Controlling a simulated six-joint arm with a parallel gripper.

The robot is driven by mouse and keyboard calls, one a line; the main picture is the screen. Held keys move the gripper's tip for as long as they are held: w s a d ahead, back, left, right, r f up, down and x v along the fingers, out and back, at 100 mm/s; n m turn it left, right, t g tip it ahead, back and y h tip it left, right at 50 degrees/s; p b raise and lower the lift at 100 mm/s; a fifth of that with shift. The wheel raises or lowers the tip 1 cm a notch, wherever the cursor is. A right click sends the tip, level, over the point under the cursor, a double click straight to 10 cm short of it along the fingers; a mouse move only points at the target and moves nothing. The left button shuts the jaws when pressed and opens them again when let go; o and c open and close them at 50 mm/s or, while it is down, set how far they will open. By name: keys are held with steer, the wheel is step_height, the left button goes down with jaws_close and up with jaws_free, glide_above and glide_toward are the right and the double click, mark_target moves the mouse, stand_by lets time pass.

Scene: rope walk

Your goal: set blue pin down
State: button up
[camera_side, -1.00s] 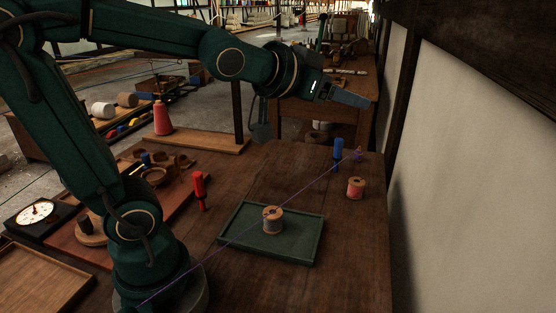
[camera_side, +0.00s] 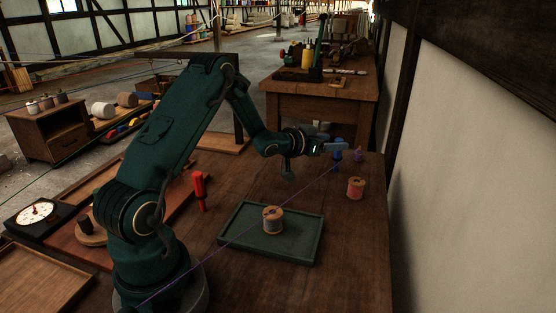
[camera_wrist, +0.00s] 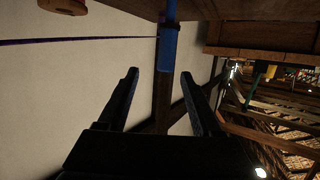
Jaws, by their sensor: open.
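The blue pin (camera_side: 338,162) stands upright at the far right of the wooden table. In the wrist view the blue pin (camera_wrist: 168,45) shows just beyond the gap between my fingertips. My gripper (camera_side: 338,147) is open, beside the upper part of the pin in the side view, and hides some of it. In the wrist view my gripper (camera_wrist: 159,75) has its two fingers apart with nothing between them.
A purple thread (camera_side: 238,237) runs across the table past the pin. A pink spool (camera_side: 355,188) stands to the right. A green tray (camera_side: 290,248) holds a spool (camera_side: 272,220). A red pin (camera_side: 199,190) stands left. A wall is at right.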

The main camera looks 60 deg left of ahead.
mark_target(337, 157)
steer(key=shift+w+a+f, duration=0.25)
steer(key=shift+w+f, duration=0.15)
steer(key=shift+w, duration=0.3)
steer(key=shift+w+a+f, duration=0.3)
steer(key=shift+w+f, duration=0.05)
steer(key=shift+w, duration=0.4)
steer(key=shift+w+a+f, duration=0.25)
steer(key=shift+w+f, duration=0.15)
steer(key=shift+w, duration=0.3)
jaws_close()
